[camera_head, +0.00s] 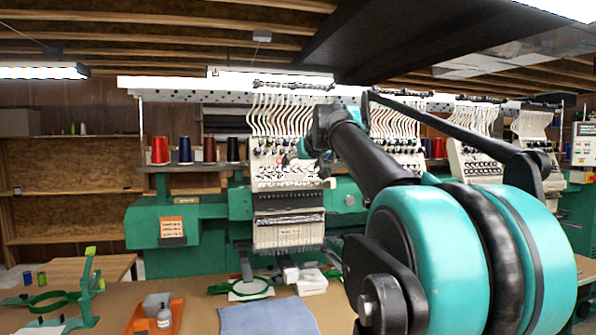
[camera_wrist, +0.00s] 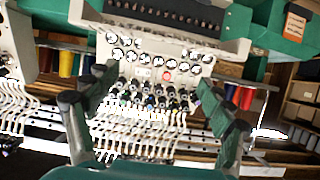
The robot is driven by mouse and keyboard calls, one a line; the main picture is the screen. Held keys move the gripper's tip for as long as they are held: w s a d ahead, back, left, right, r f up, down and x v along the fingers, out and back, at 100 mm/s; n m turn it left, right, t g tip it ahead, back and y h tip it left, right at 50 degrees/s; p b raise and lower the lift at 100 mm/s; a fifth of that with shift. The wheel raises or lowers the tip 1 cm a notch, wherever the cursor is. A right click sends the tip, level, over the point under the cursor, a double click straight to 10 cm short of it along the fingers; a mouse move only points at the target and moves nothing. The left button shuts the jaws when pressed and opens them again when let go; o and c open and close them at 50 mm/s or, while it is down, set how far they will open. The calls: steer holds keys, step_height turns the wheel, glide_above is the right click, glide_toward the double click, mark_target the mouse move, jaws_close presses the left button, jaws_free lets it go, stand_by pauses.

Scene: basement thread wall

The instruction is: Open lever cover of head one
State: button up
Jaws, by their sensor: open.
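The leftmost embroidery head (camera_head: 283,165), which I take as head one, is a cream unit with tension knobs, white thread tubes above and a dark slotted band (camera_head: 288,203) below. It fills the middle of the wrist view, roughly upside down, with the knobs (camera_wrist: 160,62) and the dark slotted band (camera_wrist: 175,16) at the top. I cannot tell the lever cover's exact edges; it looks closed. My gripper (camera_wrist: 156,88) is open, its two dark fingers apart in front of the knobs, with nothing between them. In the head view, my gripper (camera_head: 303,152) is at the head's upper right, partly hidden by my arm.
More heads (camera_head: 475,160) stand to the right, partly behind my arm. Thread cones (camera_head: 160,150) stand on the rack at left. The table below holds an orange tray (camera_head: 150,316) with a bottle, a blue cloth (camera_head: 268,317), green hoops (camera_head: 245,288) and white boxes (camera_head: 311,282).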

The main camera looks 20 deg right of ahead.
steer(key=v, duration=0.3)
steer(key=shift+s+r, duration=0.1)
steer(key=shift+s, duration=0.15)
steer(key=s+a+f+g+y, duration=0.1)
steer(key=s+a+f+g, duration=0.15)
steer(key=f, duration=1.35)
steer(key=s+a+f+g, duration=0.2)
steer(key=s+a+f, duration=0.15)
steer(key=f, duration=1.25)
steer(key=s+f+g+h, duration=0.1)
steer(key=s+f+g, duration=0.3)
steer(key=s+f, duration=1.8)
step_height(320, 180, down, 3)
steer(key=shift+a+f, duration=0.2)
steer(key=shift+a, duration=0.25)
steer(key=shift+s+g, duration=0.1)
steer(key=shift+g, duration=0.15)
